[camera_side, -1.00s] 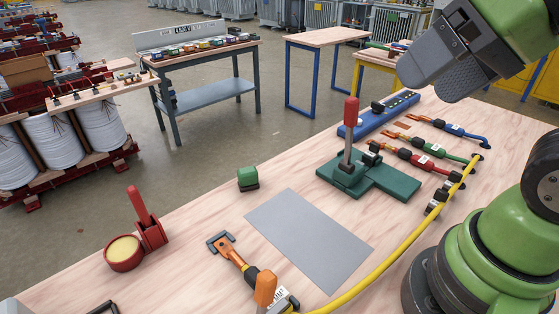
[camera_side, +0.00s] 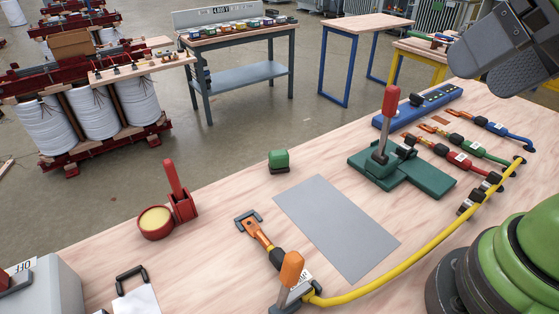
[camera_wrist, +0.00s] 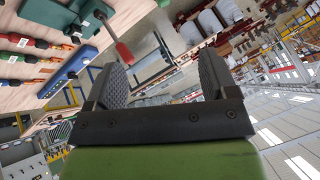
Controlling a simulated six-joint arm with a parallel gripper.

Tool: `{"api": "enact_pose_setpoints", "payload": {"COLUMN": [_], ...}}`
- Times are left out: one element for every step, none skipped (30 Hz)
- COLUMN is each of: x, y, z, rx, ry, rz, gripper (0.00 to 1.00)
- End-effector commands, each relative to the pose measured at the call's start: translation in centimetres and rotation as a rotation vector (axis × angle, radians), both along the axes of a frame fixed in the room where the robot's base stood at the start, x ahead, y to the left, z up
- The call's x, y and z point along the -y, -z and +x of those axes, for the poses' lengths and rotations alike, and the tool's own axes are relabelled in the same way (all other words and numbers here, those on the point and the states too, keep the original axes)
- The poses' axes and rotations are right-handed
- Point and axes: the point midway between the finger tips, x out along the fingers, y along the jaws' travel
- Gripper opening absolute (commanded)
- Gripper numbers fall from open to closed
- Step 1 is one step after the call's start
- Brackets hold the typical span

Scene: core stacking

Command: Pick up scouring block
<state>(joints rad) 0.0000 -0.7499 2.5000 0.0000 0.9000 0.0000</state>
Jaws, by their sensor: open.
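A small green block with a dark base, which looks like the scouring block (camera_side: 279,159), sits on the wooden bench in the side view, just beyond the far left corner of a grey sheet (camera_side: 337,226). My gripper (camera_side: 463,66) is high at the upper right, well above the bench and far from the block. In the wrist view my gripper (camera_wrist: 168,78) has its two dark ribbed fingers wide apart with nothing between them. I cannot make out the block in the wrist view.
A green fixture with a red lever (camera_side: 388,110) stands right of the sheet. Bench around the block is clear.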

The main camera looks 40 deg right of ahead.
Motion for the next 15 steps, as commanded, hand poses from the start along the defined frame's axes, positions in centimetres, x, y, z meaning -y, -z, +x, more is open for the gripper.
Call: {"api": "enact_pose_setpoints", "payload": {"x": [0.0,0.0,0.0,0.1,0.1,0.2,0.3,0.4,0.5,0.6,0.7,0.8,0.8,0.8,0.7], "y": [0.0,0.0,0.0,-0.1,-0.1,-0.2,-0.2,-0.3,-0.3,-0.2,-0.1,0.1,0.4,0.7,1.2], "z": [0.0,0.0,0.2,0.4,0.7,1.3,1.9,2.6,3.7,4.6,5.6,7.1,8.2,9.3,10.8], "rx": [0.000,-0.001,-0.004,-0.008,-0.015,-0.027,-0.038,-0.051,-0.069,-0.084,-0.098,-0.116,-0.128,-0.140,-0.153], "ry": [0.000,0.000,0.002,0.005,0.006,0.014,0.020,0.029,0.039,0.048,0.058,0.071,0.080,0.088,0.098], "rz": [0.000,-0.001,-0.002,-0.003,-0.006,-0.012,-0.019,-0.026,-0.037,-0.048,-0.058,-0.073,-0.084,-0.095,-0.112], "gripper": [0.79,0.79,0.79,0.79,0.79,0.79,0.79,0.79,0.79,0.79,0.79,0.79,0.79,0.79,0.79]}}
